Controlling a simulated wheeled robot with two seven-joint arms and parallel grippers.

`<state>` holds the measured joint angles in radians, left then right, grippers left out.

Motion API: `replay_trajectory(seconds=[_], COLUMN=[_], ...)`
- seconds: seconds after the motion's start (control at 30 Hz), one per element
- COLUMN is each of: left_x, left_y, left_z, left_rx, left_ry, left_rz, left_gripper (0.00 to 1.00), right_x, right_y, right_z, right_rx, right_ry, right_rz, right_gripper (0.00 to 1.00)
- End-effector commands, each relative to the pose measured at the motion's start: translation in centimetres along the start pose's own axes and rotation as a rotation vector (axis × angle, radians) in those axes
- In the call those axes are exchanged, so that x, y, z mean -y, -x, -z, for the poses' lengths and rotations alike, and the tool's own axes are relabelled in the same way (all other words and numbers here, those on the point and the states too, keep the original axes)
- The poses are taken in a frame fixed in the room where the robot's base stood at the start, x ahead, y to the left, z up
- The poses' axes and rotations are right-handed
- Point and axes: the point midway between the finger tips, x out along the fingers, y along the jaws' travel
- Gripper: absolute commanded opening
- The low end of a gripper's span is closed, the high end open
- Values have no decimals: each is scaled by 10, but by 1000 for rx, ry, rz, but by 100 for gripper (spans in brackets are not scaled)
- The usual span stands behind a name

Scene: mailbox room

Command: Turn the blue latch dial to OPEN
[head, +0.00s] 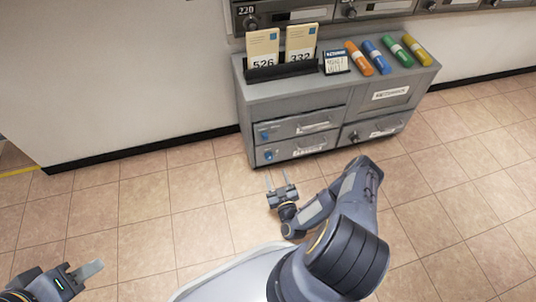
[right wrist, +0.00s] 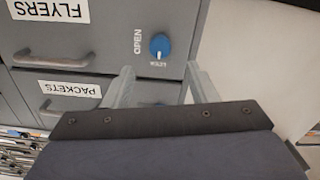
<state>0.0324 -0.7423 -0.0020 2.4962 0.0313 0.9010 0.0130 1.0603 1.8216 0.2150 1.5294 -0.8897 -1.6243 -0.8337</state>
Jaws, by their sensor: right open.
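The grey cabinet (head: 243,88) has blue dials on its left drawers: an upper dial (head: 265,136) and a lower dial (head: 268,155). In the right wrist view, which is upside down, a blue dial (right wrist: 160,45) is on the drawer labelled FLYERS, with OPEN and LOCK printed around it. A pale mark on it appears to point toward LOCK. My right gripper (head: 282,181) is open and empty, in front of the cabinet and apart from it. Its fingers (right wrist: 157,85) show below that dial in the wrist view. My left gripper (head: 88,271) is at the lower left, far from the cabinet; its jaw opening is unclear.
On the cabinet top are a black holder (head: 285,70) with cards 526 and 332, a small sign (head: 336,62), and several coloured markers (head: 376,56). Drawer handles (head: 313,127) stick out of the front. Mailboxes (head: 290,14) are above. The tiled floor (head: 170,200) is clear.

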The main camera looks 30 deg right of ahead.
Motion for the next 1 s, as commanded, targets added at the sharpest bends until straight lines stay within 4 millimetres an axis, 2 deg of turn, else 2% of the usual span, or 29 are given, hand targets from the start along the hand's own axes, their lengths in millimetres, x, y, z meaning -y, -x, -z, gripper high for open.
replay_trajectory(seconds=[0.5, 0.87, 1.0], left_x=[11, 11, 11], left_y=[-24, -25, -25], left_z=[-12, -13, -13], left_rx=[0, 0, 0], left_ry=[0, 0, 0], left_rz=[0, 0, 0], left_gripper=[36, 36, 36], right_x=[0, 0, 0], right_y=[-69, -76, -76], right_z=[-2, 0, 0], right_rx=[-1, 0, 0], right_ry=[2, 1, 1], right_rz=[-1, 0, 0], right_gripper=[52, 52, 35])
